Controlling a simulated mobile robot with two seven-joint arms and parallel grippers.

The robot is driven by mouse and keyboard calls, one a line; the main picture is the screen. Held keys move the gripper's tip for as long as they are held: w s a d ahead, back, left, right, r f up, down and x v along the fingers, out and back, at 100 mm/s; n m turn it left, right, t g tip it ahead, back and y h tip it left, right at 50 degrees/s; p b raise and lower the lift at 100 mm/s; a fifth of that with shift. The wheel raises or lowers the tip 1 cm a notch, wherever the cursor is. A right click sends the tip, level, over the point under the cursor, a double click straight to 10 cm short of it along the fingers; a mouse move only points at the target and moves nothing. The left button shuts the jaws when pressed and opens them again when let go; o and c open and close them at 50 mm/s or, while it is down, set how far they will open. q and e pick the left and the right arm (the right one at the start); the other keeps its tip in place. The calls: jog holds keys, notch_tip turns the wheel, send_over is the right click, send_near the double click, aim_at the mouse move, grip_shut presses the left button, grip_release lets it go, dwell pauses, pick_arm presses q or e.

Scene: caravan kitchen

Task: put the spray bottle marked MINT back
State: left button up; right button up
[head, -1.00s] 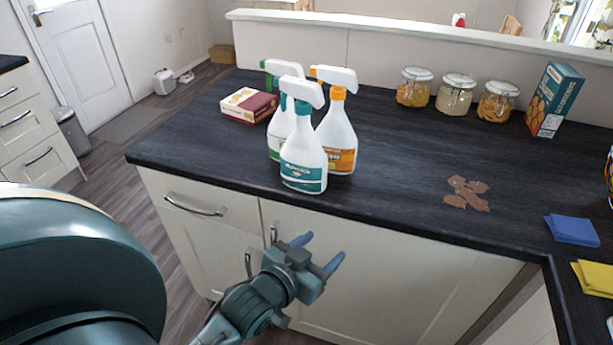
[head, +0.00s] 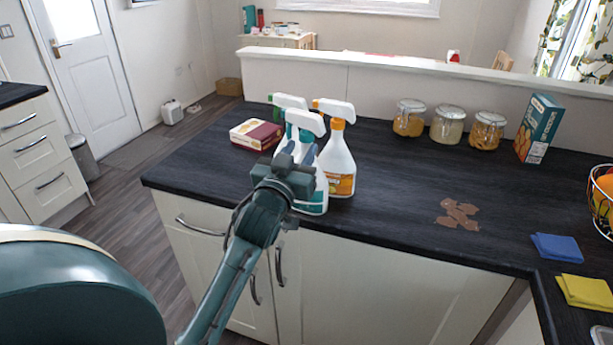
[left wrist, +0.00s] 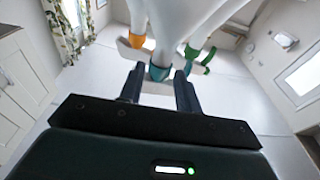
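Three white spray bottles stand close together near the counter's front edge. The front one (head: 306,122) has a white head, a teal collar and a teal label. The one behind it has a green trigger (head: 288,101). The right one (head: 338,160) has an orange collar and label. I cannot read MINT on any label. My left gripper (head: 297,152) is at the front bottle, hiding much of its body. In the left wrist view its fingers (left wrist: 160,88) are apart, with the teal collar (left wrist: 160,72) between their tips and gaps beside it. My right gripper is out of view.
A red and cream box (head: 256,134) lies left of the bottles. Three jars (head: 447,125) and a blue carton (head: 537,128) stand at the back. A brown stain (head: 458,214), a blue cloth (head: 557,247) and a yellow cloth (head: 585,290) are on the right.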

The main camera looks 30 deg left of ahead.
aim_at(304, 143)
pick_arm(q)
jog(key=p+x, duration=0.1)
jog(key=x, duration=0.4)
jog(key=shift+a, duration=0.15)
jog(key=shift+f, duration=0.1)
grip_shut()
dwell(1.0)
